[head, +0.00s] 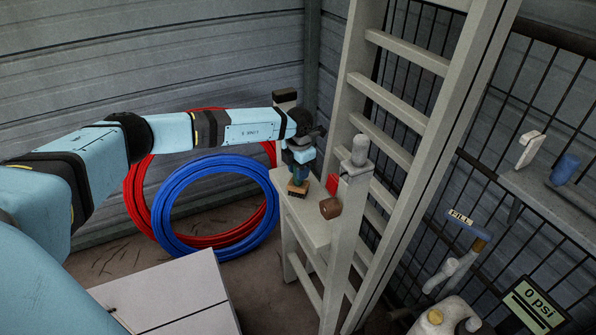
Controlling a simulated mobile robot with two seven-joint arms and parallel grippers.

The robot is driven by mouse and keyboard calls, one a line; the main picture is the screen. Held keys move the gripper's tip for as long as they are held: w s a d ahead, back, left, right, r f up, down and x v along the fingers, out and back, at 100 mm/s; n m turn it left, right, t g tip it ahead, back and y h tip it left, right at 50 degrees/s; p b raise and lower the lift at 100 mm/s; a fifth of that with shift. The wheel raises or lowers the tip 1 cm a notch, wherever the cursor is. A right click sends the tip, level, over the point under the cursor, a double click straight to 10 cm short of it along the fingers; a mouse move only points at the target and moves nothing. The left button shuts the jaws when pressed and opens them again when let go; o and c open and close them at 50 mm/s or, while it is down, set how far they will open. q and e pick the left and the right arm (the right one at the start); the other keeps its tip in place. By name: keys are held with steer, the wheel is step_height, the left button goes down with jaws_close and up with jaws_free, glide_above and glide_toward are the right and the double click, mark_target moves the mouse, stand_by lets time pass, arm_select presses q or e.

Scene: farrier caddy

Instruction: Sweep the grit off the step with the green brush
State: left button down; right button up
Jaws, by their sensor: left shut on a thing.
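My left arm reaches in from the left. Its gripper (300,167) points down over the pale step (312,226) beside the ladder. It is shut on a small brush (298,188), whose tan block and dark lower edge show beneath the fingers. The brush is at the step's top, near its left side; I cannot tell whether it touches. Its green colour is not clear at this size. I cannot make out any grit on the step. My right gripper is not in view.
A red piece (332,184) and a brown cylinder (330,208) are by the pale post (350,225) at the step's right. A ladder (412,113) rises behind. Blue (166,215) and red (137,205) hose coils stand left. A white box (165,293) is in front.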

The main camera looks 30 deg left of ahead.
arm_select(q)
steer(key=shift+w+a+f+b, duration=0.1)
steer(key=shift+w+a+b, duration=0.15)
steer(key=shift+w+b, duration=0.55)
steer(key=shift+w+r, duration=0.2)
steer(key=shift+w, duration=0.2)
steer(key=shift+w+a+f+b, duration=0.15)
steer(key=shift+w+b, duration=0.3)
steer(key=shift+w, duration=0.05)
steer(key=shift+w+a+f+b, duration=0.1)
steer(key=shift+w+a+b, duration=0.05)
steer(key=shift+w+b, duration=0.3)
steer(key=shift+w+a+r, duration=0.15)
steer(key=shift+w, duration=0.3)
